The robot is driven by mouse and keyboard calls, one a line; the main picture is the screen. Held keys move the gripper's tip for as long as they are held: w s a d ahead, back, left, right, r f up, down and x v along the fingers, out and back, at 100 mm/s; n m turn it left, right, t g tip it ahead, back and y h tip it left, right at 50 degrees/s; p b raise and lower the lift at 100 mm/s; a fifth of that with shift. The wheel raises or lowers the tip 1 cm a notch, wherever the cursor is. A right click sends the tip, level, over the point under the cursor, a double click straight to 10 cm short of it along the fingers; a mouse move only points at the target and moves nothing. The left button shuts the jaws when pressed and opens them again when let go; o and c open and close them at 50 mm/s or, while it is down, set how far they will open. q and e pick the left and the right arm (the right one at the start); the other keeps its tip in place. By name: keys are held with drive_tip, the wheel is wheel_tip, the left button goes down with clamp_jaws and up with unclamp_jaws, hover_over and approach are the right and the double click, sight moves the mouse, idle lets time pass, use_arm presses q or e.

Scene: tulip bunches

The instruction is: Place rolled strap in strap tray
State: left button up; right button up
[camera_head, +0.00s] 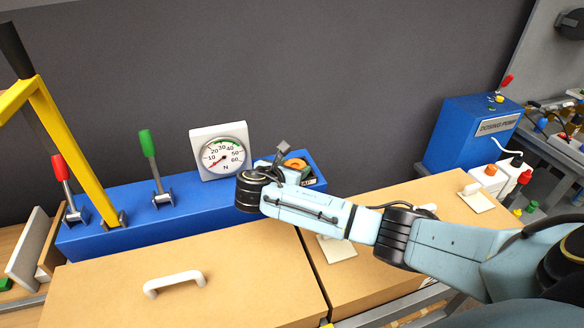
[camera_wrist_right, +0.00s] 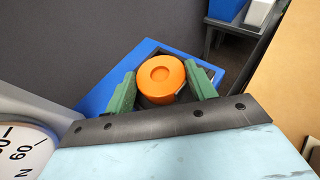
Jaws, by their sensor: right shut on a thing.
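The rolled strap (camera_wrist_right: 162,78) is an orange round roll with a shallow disc in its middle. In the right wrist view it sits between the two green fingers of my right gripper (camera_wrist_right: 162,90), which is shut on it. In the head view the orange strap (camera_head: 295,163) shows partly behind my right wrist, over the right end of the blue console. A dark edge beside the strap there may be the strap tray; most of it is hidden, so I cannot tell whether the strap touches it. My left gripper is not in view.
The white dial gauge (camera_head: 221,150) stands on the blue console (camera_head: 190,207), left of my right gripper. Red and green levers and a yellow frame (camera_head: 75,150) stand farther left. Wooden lids (camera_head: 190,285) with white handles lie in front. A blue dosing pump (camera_head: 472,130) stands at right.

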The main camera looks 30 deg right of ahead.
drive_tip(key=o, duration=0.7)
drive_tip(key=v, duration=1.2)
